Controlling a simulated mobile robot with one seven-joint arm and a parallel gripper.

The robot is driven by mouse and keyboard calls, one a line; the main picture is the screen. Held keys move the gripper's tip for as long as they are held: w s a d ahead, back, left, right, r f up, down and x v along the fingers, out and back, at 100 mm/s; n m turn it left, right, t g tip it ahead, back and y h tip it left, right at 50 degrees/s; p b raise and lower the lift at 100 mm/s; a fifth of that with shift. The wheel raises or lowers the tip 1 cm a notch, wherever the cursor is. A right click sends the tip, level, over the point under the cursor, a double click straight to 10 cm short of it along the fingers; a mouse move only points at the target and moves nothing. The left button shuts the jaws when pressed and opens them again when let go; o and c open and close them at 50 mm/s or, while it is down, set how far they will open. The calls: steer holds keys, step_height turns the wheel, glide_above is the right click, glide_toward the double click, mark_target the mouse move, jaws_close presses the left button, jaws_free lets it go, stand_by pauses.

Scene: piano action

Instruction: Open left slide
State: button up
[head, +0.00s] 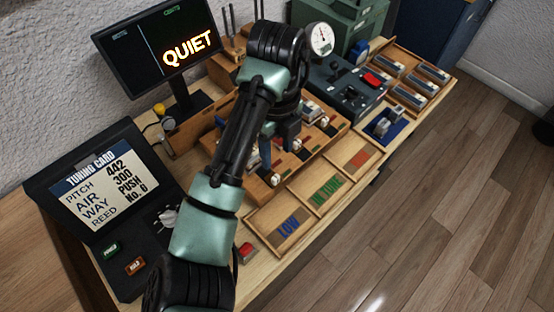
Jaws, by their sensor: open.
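A wooden bench unit (314,156) stands mid-table with a row of slide positions along its front, marked by small pale knobs and dark and red strips. The leftmost pale knob (275,180) shows at the unit's near left end; whether its slide is open or shut is too small to tell. My gripper (266,160) points down over the left part of this unit, close to that knob. Its jaws are open and I see nothing held between them. Contact with the knob cannot be told. My arm hides part of the unit behind it.
Wooden trays marked LOW (289,227) and IN TUNE (326,193) lie in front. A red button (246,252), a tuning card display (98,186), a QUIET monitor (160,48), a pressure gauge (320,39) and a dark control box (350,88) stand around.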

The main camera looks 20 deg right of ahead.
step_height(320, 180, up, 3)
steer(key=shift+f, duration=0.1)
stand_by(0.5)
